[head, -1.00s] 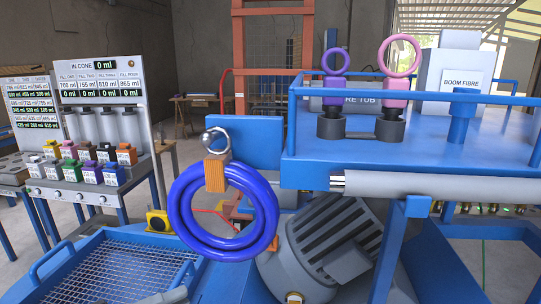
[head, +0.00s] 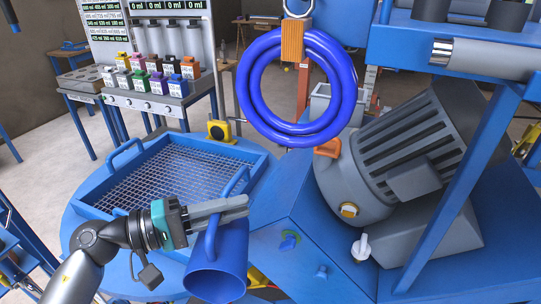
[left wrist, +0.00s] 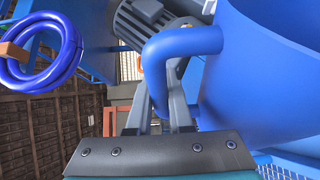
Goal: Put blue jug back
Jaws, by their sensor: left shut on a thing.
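The blue jug (head: 218,271) hangs in the lower middle of the head view, in front of the mesh tray. My left gripper (head: 236,205) is shut on its handle. In the left wrist view the jug's handle (left wrist: 182,42) passes between the fingers of the left gripper (left wrist: 160,95), and the jug's body (left wrist: 265,80) fills the right side. The jug looks held in the air near the tray's front right corner; the exact gap below it is hidden. My right gripper is not in view.
A blue tray with a metal mesh (head: 180,172) lies on the round blue table. A grey motor (head: 400,165) stands at right. A dispenser with several coloured blocks (head: 150,85) stands at back left.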

